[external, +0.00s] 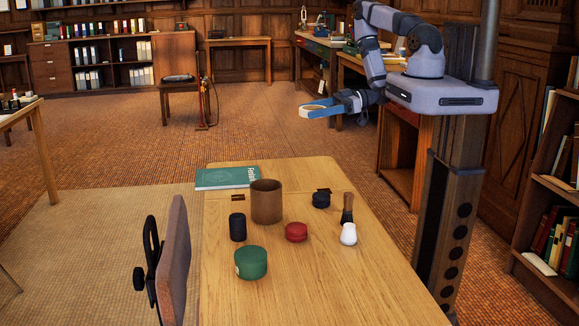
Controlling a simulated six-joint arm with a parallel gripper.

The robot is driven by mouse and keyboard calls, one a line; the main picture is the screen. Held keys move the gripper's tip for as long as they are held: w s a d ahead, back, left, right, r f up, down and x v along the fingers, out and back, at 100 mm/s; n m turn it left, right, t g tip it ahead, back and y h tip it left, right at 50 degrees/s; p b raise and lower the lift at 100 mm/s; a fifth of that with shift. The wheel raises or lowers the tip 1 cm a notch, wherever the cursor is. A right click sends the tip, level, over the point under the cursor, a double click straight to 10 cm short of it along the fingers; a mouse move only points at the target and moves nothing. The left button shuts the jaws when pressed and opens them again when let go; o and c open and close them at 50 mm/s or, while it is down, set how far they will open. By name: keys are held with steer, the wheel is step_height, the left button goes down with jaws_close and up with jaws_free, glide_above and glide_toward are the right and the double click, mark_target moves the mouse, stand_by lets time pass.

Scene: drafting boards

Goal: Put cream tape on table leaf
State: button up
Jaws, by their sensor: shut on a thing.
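The cream tape (306,113) is a small roll at the tip of my gripper (318,109). My gripper is shut on it, with blue fingers along its sides, and holds it up in the air. In the picture they are above the far end of the wooden table. The table leaf (292,172) is the far section of the tabletop, past a seam with dark hinges. A green book lies at its left, and the rest of its top looks bare.
On the near tabletop (310,285) stand a brown cup (266,202), a black cylinder (237,227), a green round tin (251,263), a red round tin (296,232), a dark round item (321,200) and a white-tipped brush (348,233). The green book (226,178) overhangs the leaf's left edge.

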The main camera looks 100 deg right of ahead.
steer(key=s+d+f+b, duration=0.1)
steer(key=s+f+b, duration=0.1)
steer(key=f+b, duration=0.1)
steer(key=s+d+f+m+h+b, duration=0.1)
steer(key=s+f+b, duration=0.2)
steer(key=f, duration=0.2)
steer(key=s+d+f+h+b, duration=0.1)
steer(key=s+d+f+b, duration=0.1)
steer(key=f+b, duration=0.1)
steer(key=shift+s+f+m, duration=0.35)
steer(key=shift+f+m, duration=0.05)
steer(key=shift+f, duration=0.3)
step_height(320, 180, down, 3)
steer(key=s+a+n+y+b, duration=0.1)
steer(key=s+a+b, duration=0.1)
steer(key=n+y+b, duration=0.2)
steer(key=y, duration=0.1)
glide_toward(297, 175)
steer(key=shift+w+a+r, duration=0.25)
steer(key=shift+w+r, duration=0.15)
steer(key=shift+w, duration=0.6)
steer(key=shift+w+a+r, duration=0.3)
steer(key=shift+w+r, duration=0.1)
steer(key=shift+w, duration=0.65)
steer(key=shift+w+a+r, duration=0.25)
steer(key=shift+w+r, duration=0.1)
steer(key=shift+w, duration=0.65)
